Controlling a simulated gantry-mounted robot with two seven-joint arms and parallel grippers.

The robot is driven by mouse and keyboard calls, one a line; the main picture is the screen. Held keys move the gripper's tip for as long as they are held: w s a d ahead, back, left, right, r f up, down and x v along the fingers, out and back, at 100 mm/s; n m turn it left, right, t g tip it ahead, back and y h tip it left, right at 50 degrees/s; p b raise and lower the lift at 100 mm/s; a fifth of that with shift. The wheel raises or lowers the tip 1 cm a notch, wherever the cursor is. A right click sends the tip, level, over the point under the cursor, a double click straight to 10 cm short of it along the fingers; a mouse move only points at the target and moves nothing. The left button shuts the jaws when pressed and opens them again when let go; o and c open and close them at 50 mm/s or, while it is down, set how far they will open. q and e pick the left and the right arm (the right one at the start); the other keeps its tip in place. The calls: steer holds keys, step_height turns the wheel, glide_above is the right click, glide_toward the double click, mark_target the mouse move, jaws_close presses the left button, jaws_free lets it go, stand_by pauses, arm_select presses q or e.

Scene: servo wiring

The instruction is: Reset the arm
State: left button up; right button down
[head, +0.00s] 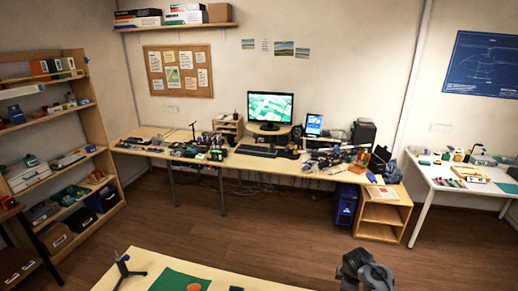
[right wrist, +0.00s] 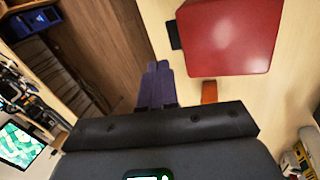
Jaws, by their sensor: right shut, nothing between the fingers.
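My right gripper (right wrist: 157,66) shows in the right wrist view as two dark purple fingers side by side, closed with nothing between them. It is over the brown floor near the edge of a pale wooden table (right wrist: 160,25), left of a red box-like object (right wrist: 228,38). In the head view, a grey part of my right arm is at the bottom right, beyond the table's right end; its fingers cannot be made out there. My left gripper is in neither view.
In the head view, the near table (head: 235,275) carries a dark stand (head: 125,268), a green mat (head: 180,281) and an orange round thing (head: 194,287). In the wrist view, an orange piece (right wrist: 209,92) lies below the red object. Open floor (head: 270,235) separates this table from the cluttered back desk (head: 255,163).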

steer(key=s+a+f+m, duration=0.1)
steer(key=s, duration=0.2)
steer(key=s+a+f+p, duration=0.1)
steer(key=s, duration=0.2)
steer(key=s+a+f+m+p, duration=0.1)
steer(key=s, duration=0.3)
steer(key=shift+a+f+m, duration=0.25)
steer(key=shift+a+m, duration=0.05)
steer(key=shift+a, duration=0.05)
steer(key=s+a+r+m+p, duration=0.2)
steer(key=s+r+m, duration=0.1)
steer(key=s, duration=0.8)
steer(key=s+a+r+m+y+p, duration=0.1)
steer(key=s+a+r+m+p, duration=0.1)
steer(key=s+r, duration=0.4)
steer(key=s+a+r+m+p, duration=0.1)
steer(key=s+a+r+m, duration=0.2)
steer(key=s, duration=1.3)
steer(key=shift+s+r+m+p, duration=0.3)
steer(key=shift+r+p, duration=0.1)
steer(key=shift+r, duration=0.65)
